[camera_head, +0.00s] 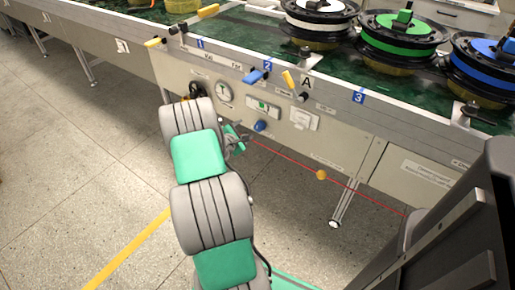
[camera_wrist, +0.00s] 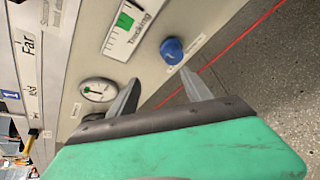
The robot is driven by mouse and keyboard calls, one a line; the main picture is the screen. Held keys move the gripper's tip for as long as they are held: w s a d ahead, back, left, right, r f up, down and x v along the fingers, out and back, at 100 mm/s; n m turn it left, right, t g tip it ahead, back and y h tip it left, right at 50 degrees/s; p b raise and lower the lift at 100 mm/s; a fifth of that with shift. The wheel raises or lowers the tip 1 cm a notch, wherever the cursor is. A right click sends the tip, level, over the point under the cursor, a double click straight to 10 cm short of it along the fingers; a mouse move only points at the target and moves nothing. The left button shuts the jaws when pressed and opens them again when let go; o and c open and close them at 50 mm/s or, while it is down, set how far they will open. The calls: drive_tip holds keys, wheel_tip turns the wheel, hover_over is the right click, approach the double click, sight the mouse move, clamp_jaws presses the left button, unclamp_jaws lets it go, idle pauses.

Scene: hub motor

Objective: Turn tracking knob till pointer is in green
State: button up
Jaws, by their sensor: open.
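The blue knob (camera_head: 260,126) is on the light front panel of the conveyor, just below the tracking gauge (camera_head: 263,106). In the wrist view the blue knob (camera_wrist: 172,50) lies just beyond the fingertips, and the gauge marked "Tracking" (camera_wrist: 119,42) shows a green zone on a white scale. I cannot make out where its pointer stands. My gripper (camera_wrist: 158,82) is open and empty, with its fingers apart and pointing toward the panel, short of the knob. In the head view my gripper (camera_head: 238,139) is in front of the panel, to the left of and below the knob.
A round dial (camera_head: 224,92) is left of the tracking gauge. A white socket panel (camera_head: 304,118) is to the right. A red cord (camera_head: 290,161) with a yellow tag (camera_head: 321,175) runs below. Blue (camera_head: 255,76) and yellow (camera_head: 288,81) levers stand above.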

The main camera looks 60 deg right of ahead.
sight(257, 129)
drive_tip(key=shift+n+h, duration=0.4)
drive_tip(key=shift+n, duration=0.3)
drive_tip(key=d+f, duration=0.1)
drive_tip(key=d, duration=0.2)
drive_tip(key=s+d+f+b, duration=0.1)
drive_tip(key=d+f, duration=0.1)
drive_tip(key=d, duration=0.1)
drive_tip(key=s+d+f+b, duration=0.1)
drive_tip(key=d+f, duration=0.1)
drive_tip(key=d, duration=0.1)
drive_tip(key=shift+s+f, duration=0.1)
drive_tip(key=shift+f, duration=0.15)
drive_tip(key=shift+d, duration=0.2)
drive_tip(key=shift+c, duration=0.3)
clamp_jaws()
